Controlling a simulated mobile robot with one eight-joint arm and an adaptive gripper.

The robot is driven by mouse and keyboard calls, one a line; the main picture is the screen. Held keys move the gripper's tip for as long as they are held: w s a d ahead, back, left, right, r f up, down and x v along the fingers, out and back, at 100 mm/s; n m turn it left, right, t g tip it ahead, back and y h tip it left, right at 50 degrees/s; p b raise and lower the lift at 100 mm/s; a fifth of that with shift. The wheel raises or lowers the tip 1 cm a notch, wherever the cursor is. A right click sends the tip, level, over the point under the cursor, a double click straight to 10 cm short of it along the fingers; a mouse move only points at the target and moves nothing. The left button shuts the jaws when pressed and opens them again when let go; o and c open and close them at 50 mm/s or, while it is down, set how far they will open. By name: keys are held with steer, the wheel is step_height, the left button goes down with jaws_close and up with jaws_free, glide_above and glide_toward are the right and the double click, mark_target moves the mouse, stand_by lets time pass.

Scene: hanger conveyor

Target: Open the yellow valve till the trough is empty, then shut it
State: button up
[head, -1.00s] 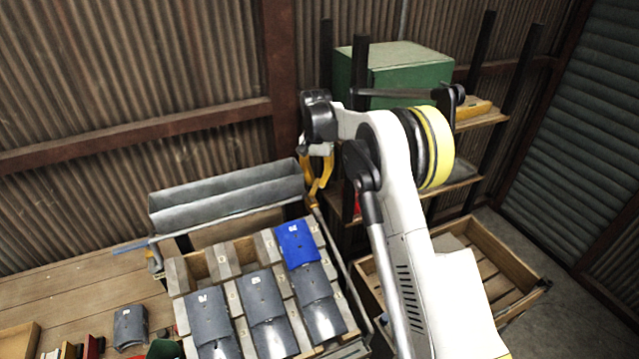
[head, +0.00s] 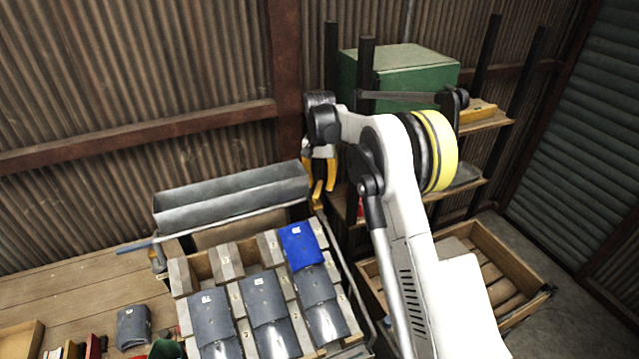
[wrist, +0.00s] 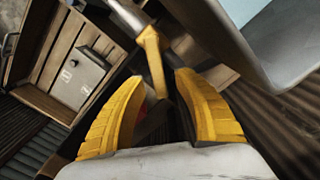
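The grey metal trough (head: 240,206) stands behind the racks in the head view. Its corner fills the upper right of the wrist view (wrist: 225,45), with a pale blue surface inside. The yellow valve handle (wrist: 153,62) shows in the wrist view at the end of a grey pipe (wrist: 128,14). My gripper (wrist: 160,82), with yellow fingers, is open around the handle's lower end, one finger on each side; I cannot tell if they touch it.
A wooden rack (head: 228,262) holding grey plates and one blue plate (head: 302,246) stands before the trough. A slatted wooden crate (head: 520,251) is at the right. Shelves with a green box (head: 415,75) stand behind my arm. The corrugated wall (head: 130,60) is close behind the trough.

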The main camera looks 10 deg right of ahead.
mark_target(320, 185)
step_height(320, 185, up, 12)
stand_by(0.5)
